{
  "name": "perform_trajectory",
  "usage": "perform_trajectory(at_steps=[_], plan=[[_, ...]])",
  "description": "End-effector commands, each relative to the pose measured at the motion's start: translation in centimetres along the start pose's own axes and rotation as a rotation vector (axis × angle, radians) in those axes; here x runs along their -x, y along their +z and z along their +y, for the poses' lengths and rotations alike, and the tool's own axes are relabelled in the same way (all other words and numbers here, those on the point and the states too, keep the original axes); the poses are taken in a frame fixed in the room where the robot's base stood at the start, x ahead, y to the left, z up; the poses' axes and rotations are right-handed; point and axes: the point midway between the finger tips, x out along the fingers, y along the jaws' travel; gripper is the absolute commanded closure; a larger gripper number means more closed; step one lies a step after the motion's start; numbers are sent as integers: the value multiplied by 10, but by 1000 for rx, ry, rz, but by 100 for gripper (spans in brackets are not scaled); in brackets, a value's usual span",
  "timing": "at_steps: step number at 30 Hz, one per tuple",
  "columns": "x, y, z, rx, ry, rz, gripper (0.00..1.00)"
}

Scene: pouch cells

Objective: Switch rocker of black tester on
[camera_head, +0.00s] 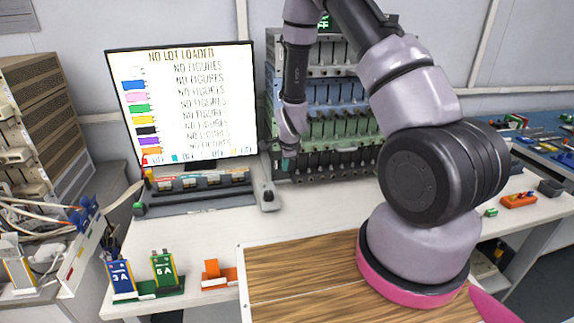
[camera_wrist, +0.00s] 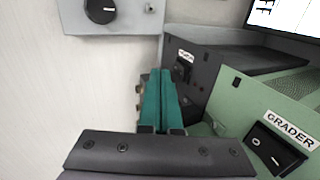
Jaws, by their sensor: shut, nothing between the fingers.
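The black tester is the bottom tier of the rack (camera_head: 335,162) in the head view. In the wrist view the black tester (camera_wrist: 225,62) stands right of my fingers, with a white label on its front face. Its dark rocker (camera_wrist: 182,70) sits under that label, partly covered by my fingers; its position is too small to tell. My gripper (camera_head: 287,164) is at the rack's lower left front corner. In the wrist view my gripper (camera_wrist: 158,75) has its teal fingers shut and empty, tips close beside the rocker. I cannot tell whether they touch.
A green unit labelled GRADER (camera_wrist: 265,110) with its own black rocker (camera_wrist: 278,150) stands close right of my fingers. A grey box with a black knob (camera_wrist: 100,10) lies beyond. A monitor (camera_head: 185,105) and a cell tray (camera_head: 200,190) stand left of the rack.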

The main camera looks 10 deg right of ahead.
Motion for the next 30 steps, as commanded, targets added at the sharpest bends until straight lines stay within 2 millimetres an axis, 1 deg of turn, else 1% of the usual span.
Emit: perform_trajectory(at_steps=[1,6,16,19,30], plan=[[-2,0,-6,0,-1,1,100],[-5,0,-14,1,1,0,100],[-5,0,-16,0,2,1,100],[-6,-1,-24,-2,-1,1,100],[-3,0,-25,0,-1,1,100]])
